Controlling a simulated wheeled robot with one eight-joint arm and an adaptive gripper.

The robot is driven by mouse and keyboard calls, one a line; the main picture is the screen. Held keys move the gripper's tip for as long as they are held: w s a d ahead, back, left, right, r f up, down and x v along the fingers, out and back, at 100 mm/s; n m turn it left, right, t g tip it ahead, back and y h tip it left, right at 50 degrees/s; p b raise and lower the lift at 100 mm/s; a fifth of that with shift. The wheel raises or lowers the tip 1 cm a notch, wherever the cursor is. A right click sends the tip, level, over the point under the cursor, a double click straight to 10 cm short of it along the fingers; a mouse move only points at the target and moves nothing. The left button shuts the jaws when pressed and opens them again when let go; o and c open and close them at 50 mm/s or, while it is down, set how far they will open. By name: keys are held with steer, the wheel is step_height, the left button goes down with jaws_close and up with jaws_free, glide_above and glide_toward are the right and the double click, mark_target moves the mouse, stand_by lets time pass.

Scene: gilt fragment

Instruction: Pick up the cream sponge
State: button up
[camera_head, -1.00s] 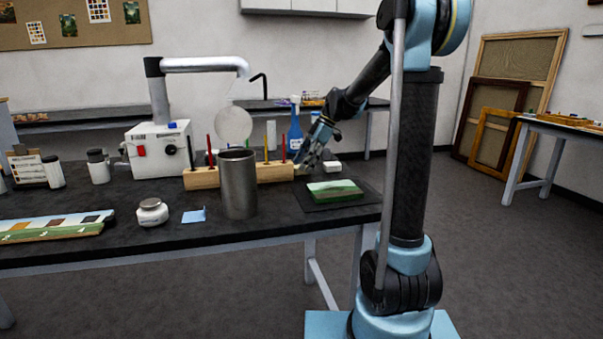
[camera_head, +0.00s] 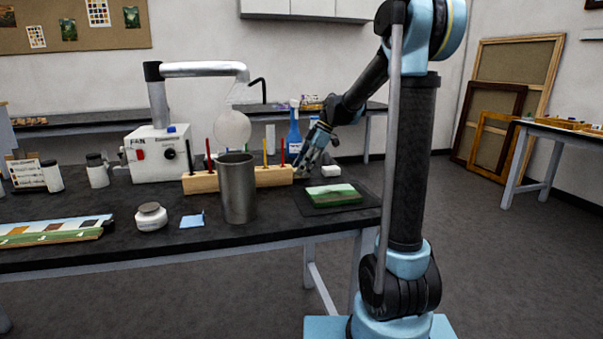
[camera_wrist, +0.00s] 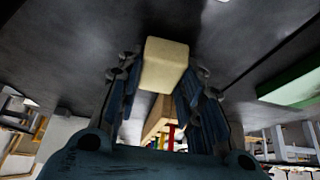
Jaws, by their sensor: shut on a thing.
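The cream sponge (camera_wrist: 163,64) is a pale rectangular block between the fingertips of my gripper (camera_wrist: 160,85) in the wrist view. The gripper is shut on it, with one dark finger along each side. In the head view my gripper (camera_head: 303,168) is low over the black worktop, at the right end of the wooden rack. The sponge cannot be made out clearly there. I cannot tell whether it is off the worktop.
The wooden rack (camera_head: 238,178) with coloured sticks is left of my gripper. A green-and-white painted panel (camera_head: 333,195) lies on a dark mat in front. A metal cylinder (camera_head: 238,188) stands front left, a blue spray bottle (camera_head: 294,130) behind. A small pale block (camera_head: 333,172) is to the right.

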step_height(320, 180, up, 10)
steer(key=shift+f, duration=0.2)
steer(key=shift+c, duration=0.8)
